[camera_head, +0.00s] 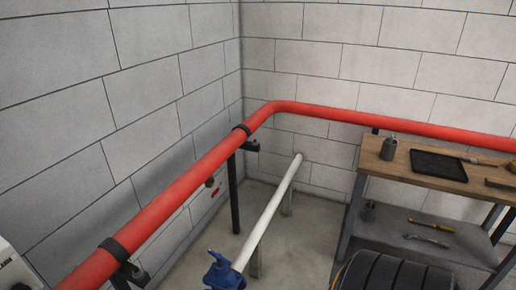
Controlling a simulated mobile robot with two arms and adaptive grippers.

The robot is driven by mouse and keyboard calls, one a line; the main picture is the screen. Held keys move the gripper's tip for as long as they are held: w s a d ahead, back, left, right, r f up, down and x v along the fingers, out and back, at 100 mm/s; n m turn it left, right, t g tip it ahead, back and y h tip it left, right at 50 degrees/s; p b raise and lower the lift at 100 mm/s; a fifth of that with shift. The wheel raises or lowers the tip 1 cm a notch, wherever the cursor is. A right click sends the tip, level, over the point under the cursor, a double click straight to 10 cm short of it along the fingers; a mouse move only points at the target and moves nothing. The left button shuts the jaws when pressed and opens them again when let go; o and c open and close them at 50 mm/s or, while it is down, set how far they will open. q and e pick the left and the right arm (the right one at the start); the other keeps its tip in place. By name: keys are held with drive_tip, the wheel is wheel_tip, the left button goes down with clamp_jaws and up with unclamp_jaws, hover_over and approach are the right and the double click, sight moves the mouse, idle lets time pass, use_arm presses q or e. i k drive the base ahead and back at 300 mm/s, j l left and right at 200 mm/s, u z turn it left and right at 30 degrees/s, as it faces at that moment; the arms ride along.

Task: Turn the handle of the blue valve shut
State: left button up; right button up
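A blue valve (223,274) shows at the bottom edge of the head view, left of centre. It sits at the near end of a white pipe (262,227) that runs back toward the wall. A blue knob-like part is on top of the valve; its lower part is cut off by the frame edge. I cannot tell how far the handle is turned. Neither of my grippers is in view.
A red pipe (180,188) runs along the left wall and bends along the back wall. A workbench (388,164) with a black tray (438,164) and tools stands at the right. Black tyres (400,275) lie at the lower right. Some floor near the white pipe is clear.

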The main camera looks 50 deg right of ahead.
sight(218, 257)
drive_tip(key=z, duration=1.25)
drive_tip(key=i+l+u, duration=0.2)
drive_tip(key=i+u, duration=0.2)
